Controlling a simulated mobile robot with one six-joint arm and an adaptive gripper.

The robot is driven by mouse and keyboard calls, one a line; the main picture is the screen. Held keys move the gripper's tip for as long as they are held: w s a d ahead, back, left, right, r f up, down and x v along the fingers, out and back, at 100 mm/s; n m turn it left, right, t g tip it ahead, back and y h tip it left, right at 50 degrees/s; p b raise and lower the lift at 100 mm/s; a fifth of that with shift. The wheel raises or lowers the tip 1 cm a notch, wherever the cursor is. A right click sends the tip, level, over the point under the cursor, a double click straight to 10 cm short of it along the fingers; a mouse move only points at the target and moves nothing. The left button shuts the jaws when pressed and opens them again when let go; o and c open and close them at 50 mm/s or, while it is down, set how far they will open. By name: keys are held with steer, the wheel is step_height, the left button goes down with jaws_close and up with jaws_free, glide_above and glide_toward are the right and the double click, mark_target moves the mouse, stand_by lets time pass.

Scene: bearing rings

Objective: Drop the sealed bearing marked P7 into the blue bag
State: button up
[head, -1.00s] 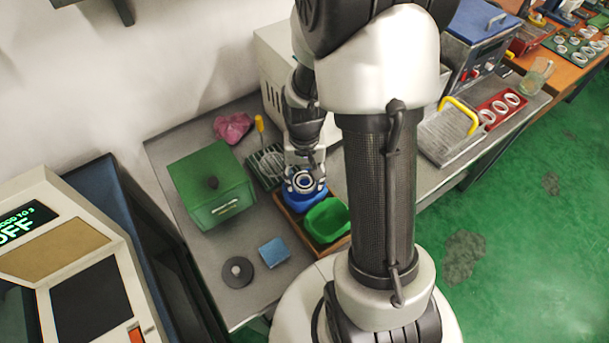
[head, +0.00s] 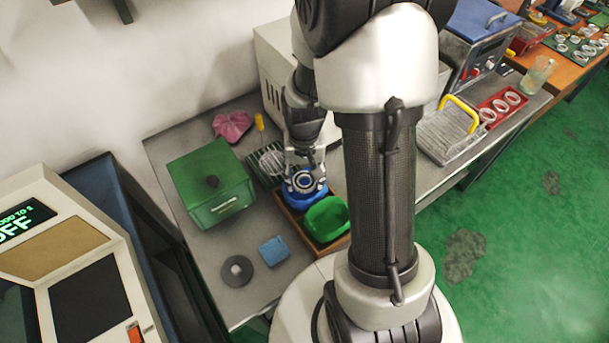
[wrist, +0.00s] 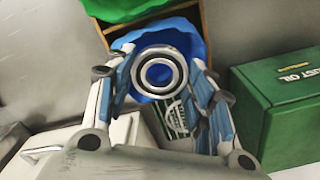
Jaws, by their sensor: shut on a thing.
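A shiny steel bearing ring (wrist: 160,93) is held between the two fingers of my gripper (wrist: 162,78) in the wrist view. No P7 mark is readable on it. The blue bag (wrist: 195,40) lies behind the ring in that view, and blue shows through the ring's hole. In the head view my gripper (head: 303,170) and the ring are over the blue bag (head: 305,198), which sits in the wooden tray. I cannot tell how high the ring is above it.
A green bag (head: 325,219) sits beside the blue one in the wooden tray (head: 290,221). A green box (head: 211,187), a blue block (head: 273,251) and a dark disc (head: 237,271) are on the bench. A rack (head: 262,168) stands close beside my gripper.

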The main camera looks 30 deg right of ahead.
steer(key=o, duration=1.1)
steer(key=shift+r, duration=0.1)
step_height(320, 180, up, 8)
steer(key=p, duration=0.6)
steer(key=shift+p, duration=0.3)
